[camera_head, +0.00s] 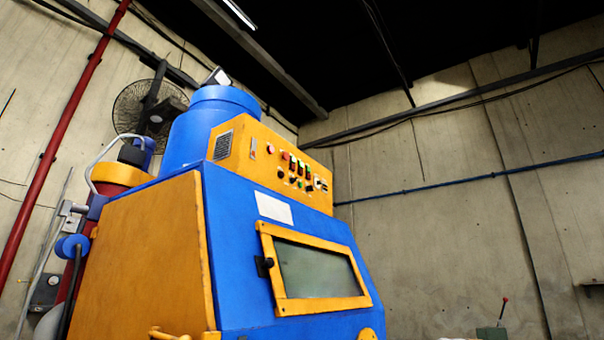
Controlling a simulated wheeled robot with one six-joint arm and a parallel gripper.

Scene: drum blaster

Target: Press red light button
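The blue and yellow drum blaster (240,250) stands left of centre, seen from below and at a tilt. Its yellow control panel (262,182) sits near the top and carries several small buttons and switches. A small red button (270,149) is at the panel's left, with another reddish one (285,156) just right of it. Several red, green and dark controls follow to the right. They are too small to tell whether a light is on. My gripper is not in view.
A yellow-framed window (315,275) is on the blaster's blue front. A fan (148,106) and a red pipe (62,130) are at the left. A concrete wall (440,220) fills the right, with a red-tipped lever (504,304) low down.

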